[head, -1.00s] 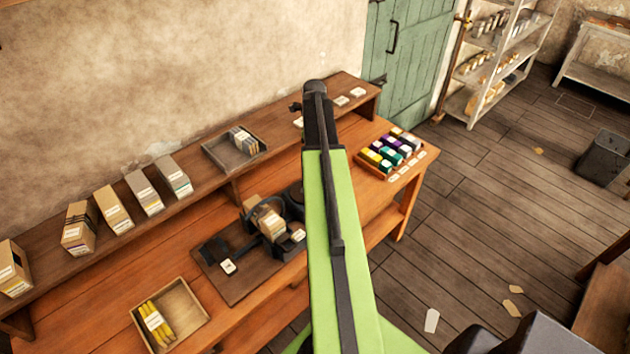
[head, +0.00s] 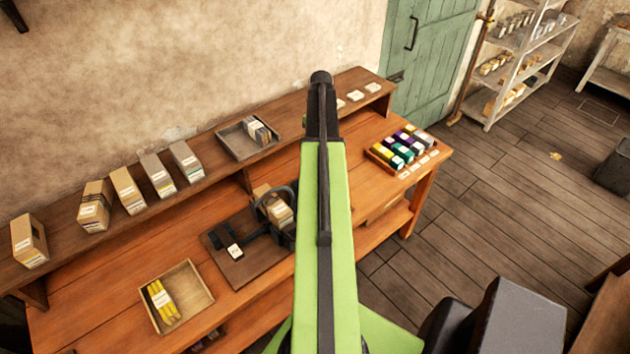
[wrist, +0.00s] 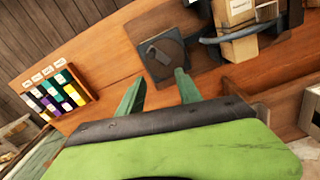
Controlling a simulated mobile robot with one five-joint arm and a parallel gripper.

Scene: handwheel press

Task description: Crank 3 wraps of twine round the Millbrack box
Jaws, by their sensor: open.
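A cardboard box (head: 276,207) sits in the dark press (head: 254,232) on the bench. A dark ring stands around the box; it also shows in the wrist view (wrist: 262,29). The box (wrist: 238,45) has a white label whose print I cannot read with certainty. A dark square plate with a small handle-like bar (wrist: 160,55) lies beside the press in the wrist view. My gripper (wrist: 158,88) is open and empty, its two green fingers apart over the bench, short of the plate. In the head view my arm hides the gripper and part of the press.
A grey tray (head: 248,138), a rack of coloured spools (head: 402,150) and a wooden tray of yellow sticks (head: 176,296) are near.

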